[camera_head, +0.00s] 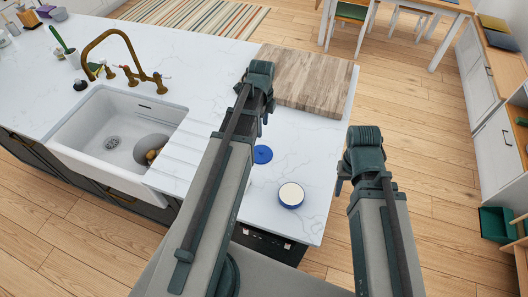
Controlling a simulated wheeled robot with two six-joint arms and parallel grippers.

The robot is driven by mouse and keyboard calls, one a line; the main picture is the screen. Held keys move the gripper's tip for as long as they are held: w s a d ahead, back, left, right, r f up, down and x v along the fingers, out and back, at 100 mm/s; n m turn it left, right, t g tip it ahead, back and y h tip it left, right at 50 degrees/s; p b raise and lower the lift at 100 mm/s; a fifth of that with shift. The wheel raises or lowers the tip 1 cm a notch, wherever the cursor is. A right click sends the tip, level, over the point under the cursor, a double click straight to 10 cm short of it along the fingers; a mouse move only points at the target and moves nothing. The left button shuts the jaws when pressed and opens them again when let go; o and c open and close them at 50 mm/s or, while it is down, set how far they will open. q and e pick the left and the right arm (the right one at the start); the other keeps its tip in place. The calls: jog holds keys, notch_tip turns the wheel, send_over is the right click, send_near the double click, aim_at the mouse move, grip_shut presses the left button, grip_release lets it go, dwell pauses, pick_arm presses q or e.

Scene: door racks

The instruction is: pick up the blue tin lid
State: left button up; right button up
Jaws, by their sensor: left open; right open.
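A flat round blue lid (262,155) lies on the white counter, just right of my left arm. A round blue tin (291,195) with a pale cream top or filling stands on the counter, nearer to me and to the right. My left gripper (262,108) is above the counter, beyond the lid in the picture, and is open and empty. My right gripper (340,182) is right of the tin, near the counter's right edge, and is open and empty. My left arm covers part of the counter beside the lid.
A wooden cutting board (308,80) lies at the counter's far right. A white sink (115,135) with a brass faucet (120,60) is at the left, with a bowl inside. The counter around the lid and tin is clear. Wooden floor lies beyond its right edge.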

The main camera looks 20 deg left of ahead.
pick_arm(q)
jog(key=b, duration=0.9)
send_over(261, 150)
jog(key=f, duration=0.8)
jog(key=shift+d+f, duration=0.3)
jog(key=shift+f, duration=0.1)
jog(key=f+b, duration=0.5)
jog(key=shift+a+f, duration=0.1)
jog(key=shift+a, duration=0.15)
grip_shut()
